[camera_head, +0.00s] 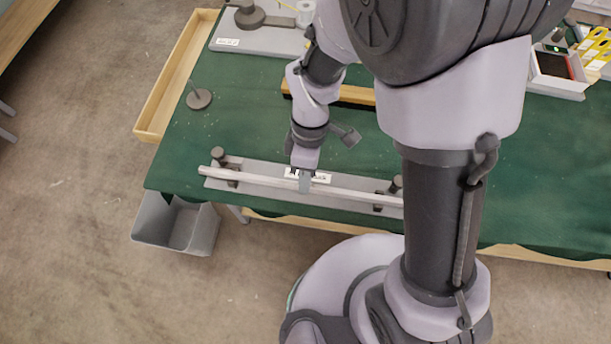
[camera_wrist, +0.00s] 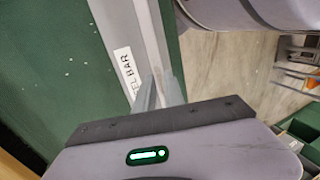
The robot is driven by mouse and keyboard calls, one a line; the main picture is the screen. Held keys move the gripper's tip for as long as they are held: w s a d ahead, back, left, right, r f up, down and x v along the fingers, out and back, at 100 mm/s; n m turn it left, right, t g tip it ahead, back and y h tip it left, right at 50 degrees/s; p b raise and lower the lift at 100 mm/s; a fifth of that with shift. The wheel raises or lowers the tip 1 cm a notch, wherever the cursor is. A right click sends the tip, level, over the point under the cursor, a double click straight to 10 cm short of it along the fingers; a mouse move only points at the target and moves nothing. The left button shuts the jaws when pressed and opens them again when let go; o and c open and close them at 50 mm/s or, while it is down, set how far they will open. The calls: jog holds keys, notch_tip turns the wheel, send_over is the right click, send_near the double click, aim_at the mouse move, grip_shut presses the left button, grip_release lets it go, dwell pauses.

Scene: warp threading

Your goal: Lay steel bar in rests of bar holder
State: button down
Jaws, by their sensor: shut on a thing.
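The steel bar (camera_head: 260,182) is a long, thin, pale rod in the head view, lying lengthwise over the grey bar holder (camera_head: 257,168) near the table's front edge. My gripper (camera_head: 305,183) points down and is shut on the bar near its middle. The holder has a dark rest (camera_head: 219,155) at the left and another (camera_head: 396,184) at the right. In the picture the bar crosses both rests; I cannot tell whether it touches them. In the wrist view, my gripper's fingers (camera_wrist: 158,90) are beside the holder's label (camera_wrist: 125,70), which is partly hidden.
The green-covered table (camera_head: 240,100) has free room behind the holder. A dark round base with a thin post (camera_head: 199,98) stands at left, near a wooden tray (camera_head: 170,90). A grey bin (camera_head: 175,226) is below the front left corner. A white box (camera_head: 558,78) stands at back right.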

jog(key=shift+f, duration=0.25)
jog(key=c, duration=1.3)
grip_release()
jog(key=shift+c, duration=0.2)
jog(key=shift+r, duration=0.15)
